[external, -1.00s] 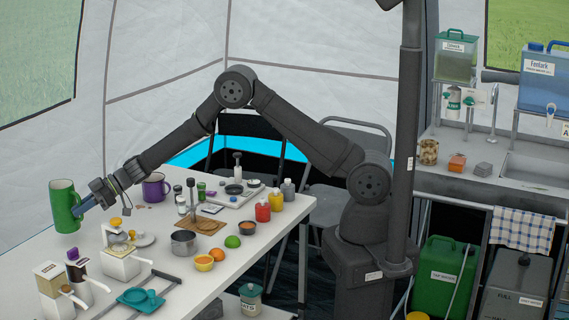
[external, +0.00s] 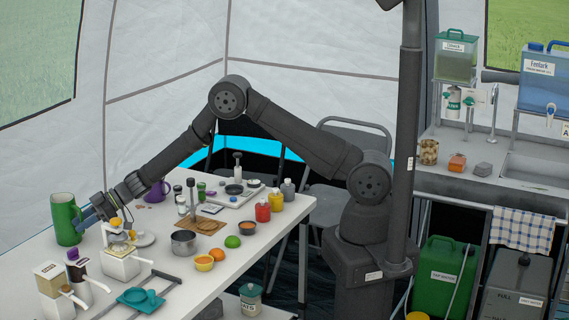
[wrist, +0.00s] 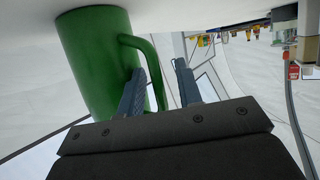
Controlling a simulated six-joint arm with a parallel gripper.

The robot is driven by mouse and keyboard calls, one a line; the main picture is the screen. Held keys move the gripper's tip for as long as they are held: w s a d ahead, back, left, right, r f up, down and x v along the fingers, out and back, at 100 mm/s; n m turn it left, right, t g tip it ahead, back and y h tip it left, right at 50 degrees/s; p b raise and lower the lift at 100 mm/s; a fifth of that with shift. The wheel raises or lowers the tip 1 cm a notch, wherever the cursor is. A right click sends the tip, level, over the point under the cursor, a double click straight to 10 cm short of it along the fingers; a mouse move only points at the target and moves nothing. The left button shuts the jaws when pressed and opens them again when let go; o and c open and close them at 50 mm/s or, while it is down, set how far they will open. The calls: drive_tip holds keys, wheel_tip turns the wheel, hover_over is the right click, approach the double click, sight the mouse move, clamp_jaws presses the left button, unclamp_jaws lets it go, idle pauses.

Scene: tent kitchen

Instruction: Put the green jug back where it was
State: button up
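The green jug (external: 65,222) stands upright on the white table at its far left side. In the wrist view, which is upside down, the jug (wrist: 95,60) has its base against the tabletop and its handle (wrist: 159,75) toward my gripper. My gripper (wrist: 160,72) is open, with one finger on each side of the handle's outer bar and visible gaps beside it. In the external view my gripper (external: 85,215) is just right of the jug, and its fingertips are hard to make out.
A purple mug (external: 158,190) is partly hidden behind my arm.

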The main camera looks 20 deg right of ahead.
drive_tip(key=shift+r, duration=0.25)
drive_tip(key=v, duration=1.2)
drive_tip(key=shift+f, duration=0.15)
drive_tip(key=x, duration=1.2)
drive_tip(key=shift+r, duration=0.95)
